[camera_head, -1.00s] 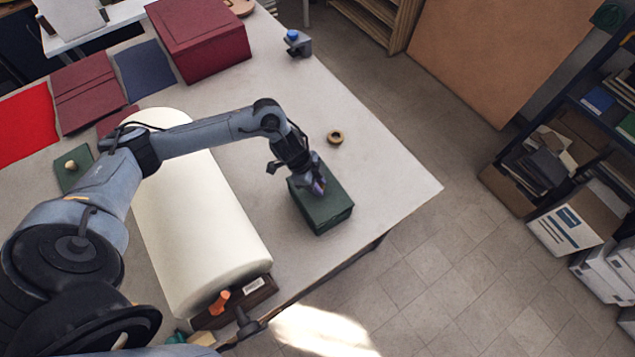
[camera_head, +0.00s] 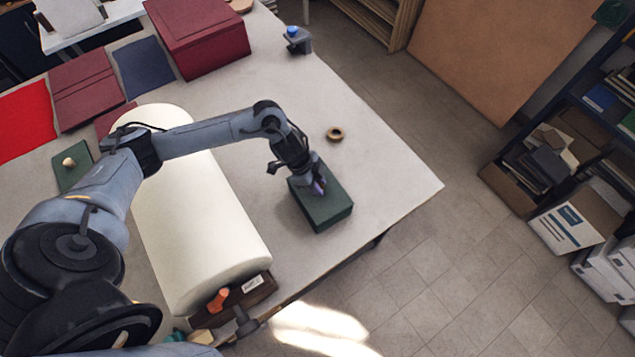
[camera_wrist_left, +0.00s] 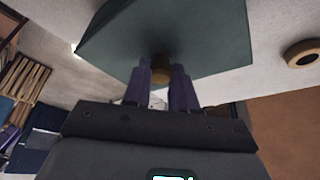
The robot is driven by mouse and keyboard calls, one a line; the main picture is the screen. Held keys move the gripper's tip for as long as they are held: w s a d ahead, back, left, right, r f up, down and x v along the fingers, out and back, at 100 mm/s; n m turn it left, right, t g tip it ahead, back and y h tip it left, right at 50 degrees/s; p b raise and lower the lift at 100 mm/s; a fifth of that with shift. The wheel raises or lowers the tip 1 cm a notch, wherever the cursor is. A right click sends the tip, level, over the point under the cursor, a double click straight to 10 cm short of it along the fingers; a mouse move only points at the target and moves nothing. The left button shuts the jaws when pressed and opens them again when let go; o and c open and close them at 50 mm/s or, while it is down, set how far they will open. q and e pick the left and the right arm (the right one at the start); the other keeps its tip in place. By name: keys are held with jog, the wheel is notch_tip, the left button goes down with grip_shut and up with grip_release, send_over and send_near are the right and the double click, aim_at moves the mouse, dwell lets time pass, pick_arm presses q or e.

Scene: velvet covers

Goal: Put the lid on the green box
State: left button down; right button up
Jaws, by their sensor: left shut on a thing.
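The green box (camera_head: 335,212) stands near the table's front right edge. My left gripper (camera_head: 316,187) is over its top, pointing down. In the left wrist view the gripper's purple fingers (camera_wrist_left: 168,80) are shut on a small wooden knob (camera_wrist_left: 160,68) on a dark green flat surface (camera_wrist_left: 175,30). I take this surface to be a green lid; it looks to be at the box's top, but I cannot tell whether it is fully seated. Another flat green piece with a pale knob (camera_head: 72,178) lies at the left, partly behind my arm. My right gripper is not in view.
A large cream roll (camera_head: 205,220) lies left of the box. A brown tape ring (camera_head: 335,134) and a small grey item with a blue top (camera_head: 298,41) are behind the box. A dark red box (camera_head: 200,40) stands at the back. Table (camera_head: 395,180) is clear right of the box.

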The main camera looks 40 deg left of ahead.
pick_arm(q)
jog(key=shift+f, duration=0.2)
jog(key=c, duration=0.8)
grip_release()
